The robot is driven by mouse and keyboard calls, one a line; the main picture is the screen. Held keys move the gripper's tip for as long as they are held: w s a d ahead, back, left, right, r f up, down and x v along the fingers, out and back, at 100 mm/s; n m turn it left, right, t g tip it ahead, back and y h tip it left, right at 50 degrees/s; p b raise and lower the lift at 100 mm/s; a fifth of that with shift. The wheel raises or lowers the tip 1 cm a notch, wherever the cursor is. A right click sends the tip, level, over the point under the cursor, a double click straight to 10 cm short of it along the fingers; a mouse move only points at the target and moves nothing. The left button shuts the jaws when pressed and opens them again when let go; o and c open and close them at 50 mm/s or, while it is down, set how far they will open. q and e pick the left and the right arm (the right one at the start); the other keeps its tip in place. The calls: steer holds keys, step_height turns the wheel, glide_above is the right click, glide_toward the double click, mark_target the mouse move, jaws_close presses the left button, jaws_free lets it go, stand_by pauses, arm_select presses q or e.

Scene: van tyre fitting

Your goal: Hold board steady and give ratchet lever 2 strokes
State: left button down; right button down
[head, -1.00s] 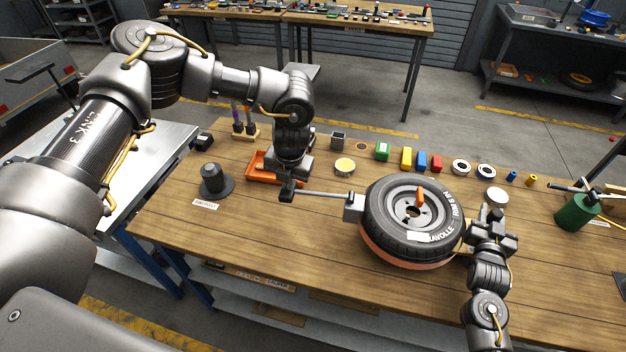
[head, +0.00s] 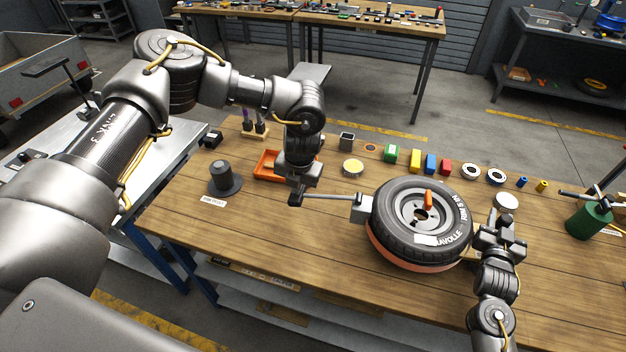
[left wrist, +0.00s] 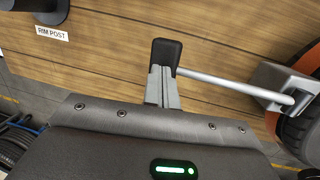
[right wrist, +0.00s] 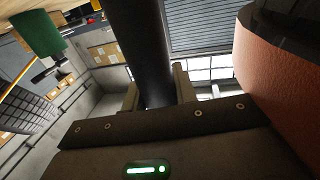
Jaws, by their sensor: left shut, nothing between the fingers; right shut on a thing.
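The ratchet lever (head: 330,197) is a grey rod with a black grip, running left from a grey ratchet box (head: 361,206) beside the tyre. My left gripper (head: 297,191) is shut and empty at the grip end. In the left wrist view, its closed fingers (left wrist: 162,85) are right against or beside the black grip (left wrist: 167,53); contact is unclear. The round orange-red board (head: 385,252) lies under the tyre (head: 400,238). My right gripper (head: 497,221) is at the board's right side. In the right wrist view, its fingers (right wrist: 157,92) are shut on a dark upright handle (right wrist: 137,40).
A black rim post (head: 224,180) stands left on the wooden bench (head: 270,235), near an orange tray (head: 267,164). Several small coloured blocks and rings line the back. A green canister (head: 588,220) stands at right. The bench front is clear.

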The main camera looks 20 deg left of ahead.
arm_select(q)
steer(key=shift+f, duration=0.1)
step_height(320, 180, up, 13)
stand_by(1.2)
stand_by(0.5)
steer(key=d+r, duration=0.3)
steer(key=r, duration=0.7)
step_height(320, 180, down, 15)
steer(key=a, duration=0.2)
stand_by(0.5)
stand_by(1.3)
steer(key=shift+f, duration=0.1)
stand_by(0.6)
